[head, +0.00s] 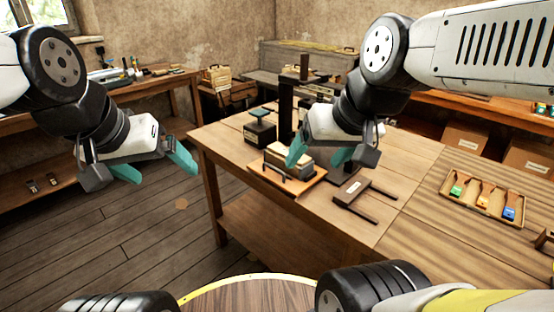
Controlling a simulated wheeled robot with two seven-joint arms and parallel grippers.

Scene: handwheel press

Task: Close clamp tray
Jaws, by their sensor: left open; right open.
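The tray (309,182), an orange-brown board with a dark bar handle (276,172) at its front, lies at the near left edge of the wooden table. A pale block (282,160) stands on it. My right gripper (320,157) is open, with teal fingers above the tray's right part, partly hiding the block; contact cannot be told. My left gripper (154,168) is open and empty over the floor, left of the table. The dark press frame (286,112) rises behind the tray, partly hidden by my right arm.
A dark box with a green top (260,124) stands behind the tray. A dark wooden H-shaped piece with a label (352,192) lies to its right. A shallow tray with several coloured-tipped tools (484,196) is farther right. Bare tabletop (415,165) lies between.

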